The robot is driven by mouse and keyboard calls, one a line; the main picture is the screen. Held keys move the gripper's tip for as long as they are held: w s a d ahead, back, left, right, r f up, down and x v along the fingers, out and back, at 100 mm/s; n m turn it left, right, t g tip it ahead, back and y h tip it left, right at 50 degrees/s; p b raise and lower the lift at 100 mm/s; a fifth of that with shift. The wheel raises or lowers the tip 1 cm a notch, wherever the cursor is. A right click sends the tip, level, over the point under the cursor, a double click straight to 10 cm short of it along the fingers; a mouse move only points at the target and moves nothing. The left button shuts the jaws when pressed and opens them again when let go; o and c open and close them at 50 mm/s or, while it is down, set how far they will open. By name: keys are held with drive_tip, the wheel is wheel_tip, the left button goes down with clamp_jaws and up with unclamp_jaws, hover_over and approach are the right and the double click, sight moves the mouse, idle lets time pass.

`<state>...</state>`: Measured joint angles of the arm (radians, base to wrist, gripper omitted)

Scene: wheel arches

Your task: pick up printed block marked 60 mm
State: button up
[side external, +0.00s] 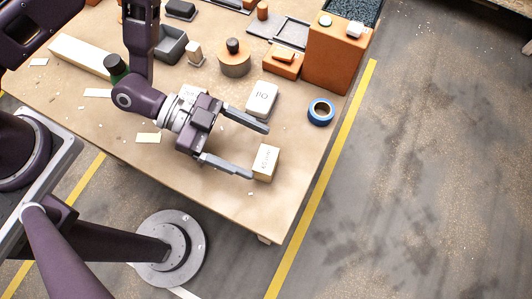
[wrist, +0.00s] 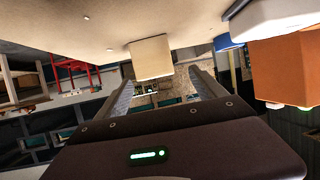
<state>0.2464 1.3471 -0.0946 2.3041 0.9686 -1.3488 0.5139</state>
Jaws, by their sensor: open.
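A small cream block (side external: 266,162) with dark print on top stands near the table's front right edge. The print is too small to read for certain. A larger white block (side external: 262,99) with dark marks lies farther back. My gripper (side external: 255,151) is open and empty, its fingers reaching low over the table toward the cream block. The block sits just beyond the tips, closer to the lower finger in the side view. In the wrist view, the cream block (wrist: 152,57) shows ahead, between the lines of the two open fingers (wrist: 162,78).
A blue tape roll (side external: 321,111) lies right of the white block. An orange box (side external: 334,55) with small items on top stands at the back right. A round wooden piece (side external: 234,62) and grey trays (side external: 171,46) stand behind. The front right table corner is clear.

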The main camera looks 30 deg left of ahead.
sight(275, 166)
drive_tip(key=x, duration=0.5)
drive_tip(key=f+x, duration=0.1)
drive_tip(key=x, duration=0.1)
drive_tip(key=shift+s+d+f, duration=0.1)
drive_tip(key=shift+s+d, duration=0.1)
drive_tip(key=shift+s, duration=0.1)
drive_tip(key=c, duration=1.5)
